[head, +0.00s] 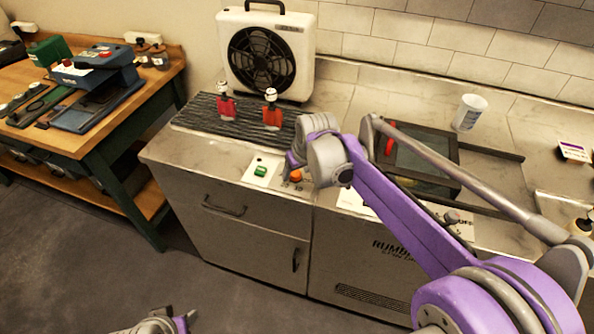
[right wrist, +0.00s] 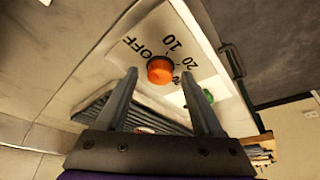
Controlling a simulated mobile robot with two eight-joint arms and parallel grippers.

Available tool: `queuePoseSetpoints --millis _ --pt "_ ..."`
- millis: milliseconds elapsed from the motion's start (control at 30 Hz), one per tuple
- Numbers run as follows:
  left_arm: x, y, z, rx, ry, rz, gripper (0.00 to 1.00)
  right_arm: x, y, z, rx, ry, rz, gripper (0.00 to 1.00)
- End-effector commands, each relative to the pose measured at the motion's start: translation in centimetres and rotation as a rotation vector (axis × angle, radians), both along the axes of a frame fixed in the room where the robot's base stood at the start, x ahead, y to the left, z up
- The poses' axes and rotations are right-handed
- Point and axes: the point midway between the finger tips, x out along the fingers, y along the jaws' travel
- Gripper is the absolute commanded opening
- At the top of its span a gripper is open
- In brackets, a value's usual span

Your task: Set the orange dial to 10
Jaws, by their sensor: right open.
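The orange dial (head: 296,175) is on a white plate on the front of the counter, beside a green button (head: 260,171). In the right wrist view the dial (right wrist: 160,70) shows between the fingertips of my right gripper (right wrist: 160,77). That gripper is open, one finger on each side of the dial; whether it touches is unclear. The printed marks OFF, 10 and 20 show around the dial, but I cannot read its setting. In the head view my right gripper (head: 294,160) is just above the dial, partly hiding it. My left gripper (head: 175,322) is at the bottom edge.
A white fan (head: 265,52) stands at the back. A white cup (head: 469,112) is at the right. A wooden workbench (head: 130,110) stands at the left.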

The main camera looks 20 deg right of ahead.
Motion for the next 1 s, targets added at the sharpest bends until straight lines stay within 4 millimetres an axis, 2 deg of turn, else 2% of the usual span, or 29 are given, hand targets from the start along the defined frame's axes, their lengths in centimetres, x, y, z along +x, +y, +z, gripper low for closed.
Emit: queuePoseSetpoints --millis 200,567,1000 --pt "0.00 0.00 0.01 0.000 0.000 0.000 0.50 0.01 0.00 0.01 0.000 0.000 0.000 0.66" --pt "0.00 0.00 0.01 0.000 0.000 0.000 0.50 -0.01 0.00 0.03 0.000 0.000 0.000 0.01" --pt "0.02 0.00 0.10 0.000 0.000 0.000 0.50 -0.02 0.06 0.06 0.000 0.000 -0.050 0.00"
